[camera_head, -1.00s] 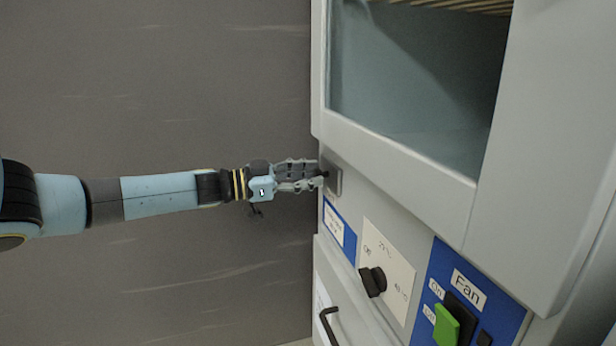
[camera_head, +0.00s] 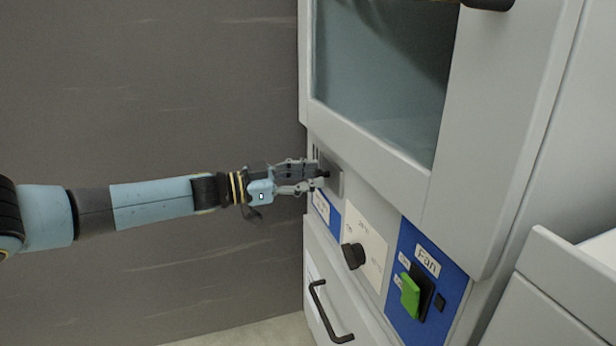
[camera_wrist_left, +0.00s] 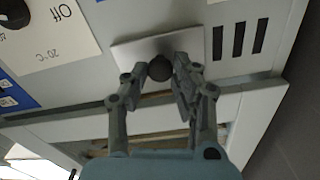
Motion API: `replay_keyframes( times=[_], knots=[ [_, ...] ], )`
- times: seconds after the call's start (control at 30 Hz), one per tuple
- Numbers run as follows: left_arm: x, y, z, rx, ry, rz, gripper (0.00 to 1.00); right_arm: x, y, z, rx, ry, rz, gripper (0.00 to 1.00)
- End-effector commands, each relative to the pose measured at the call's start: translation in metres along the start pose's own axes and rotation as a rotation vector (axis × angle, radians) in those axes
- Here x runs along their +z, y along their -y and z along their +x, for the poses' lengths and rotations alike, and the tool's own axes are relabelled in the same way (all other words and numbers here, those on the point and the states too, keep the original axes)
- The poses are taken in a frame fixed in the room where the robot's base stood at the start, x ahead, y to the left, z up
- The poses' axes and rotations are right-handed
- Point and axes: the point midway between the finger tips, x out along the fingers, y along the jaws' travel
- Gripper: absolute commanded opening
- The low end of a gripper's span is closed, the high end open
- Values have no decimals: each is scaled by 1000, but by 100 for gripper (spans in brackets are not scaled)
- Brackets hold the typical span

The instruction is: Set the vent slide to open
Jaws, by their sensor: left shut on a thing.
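The vent slide is a small grey plate (camera_head: 334,181) with a dark round knob, on the cabinet front below the window. It also shows as a pale plate (camera_wrist_left: 135,52) in the left wrist view, with the knob (camera_wrist_left: 160,68) on it. My left gripper (camera_head: 322,174) is shut on the knob; in the left wrist view its fingers (camera_wrist_left: 160,74) lie on both sides of it. Several dark vent slots (camera_wrist_left: 240,38) are uncovered beside the plate. My right gripper is not in view.
A temperature dial (camera_head: 353,255) and a blue fan panel with a green switch (camera_head: 410,296) sit lower right of the slide. A drawer with a black handle (camera_head: 325,312) is below. The window frame (camera_head: 372,142) is just above. A dark wall stands at left.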

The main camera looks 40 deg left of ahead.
Motion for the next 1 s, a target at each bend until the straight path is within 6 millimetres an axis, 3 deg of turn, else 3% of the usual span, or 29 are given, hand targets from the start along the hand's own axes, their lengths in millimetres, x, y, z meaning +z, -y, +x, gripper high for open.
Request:
replay_keyframes(
  times=[0.03,0.07,0.2,0.57,1.0],
  knots=[
    [2,-5,-1,9,-1,-4,0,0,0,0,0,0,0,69],
    [2,-5,-1,9,-1,-4,30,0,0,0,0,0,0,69],
    [2,-4,-1,8,-1,-3,48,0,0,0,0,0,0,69],
    [2,-3,-6,5,1,-3,49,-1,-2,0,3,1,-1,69],
    [3,-4,-95,10,6,-4,49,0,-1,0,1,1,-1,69]
  ],
)
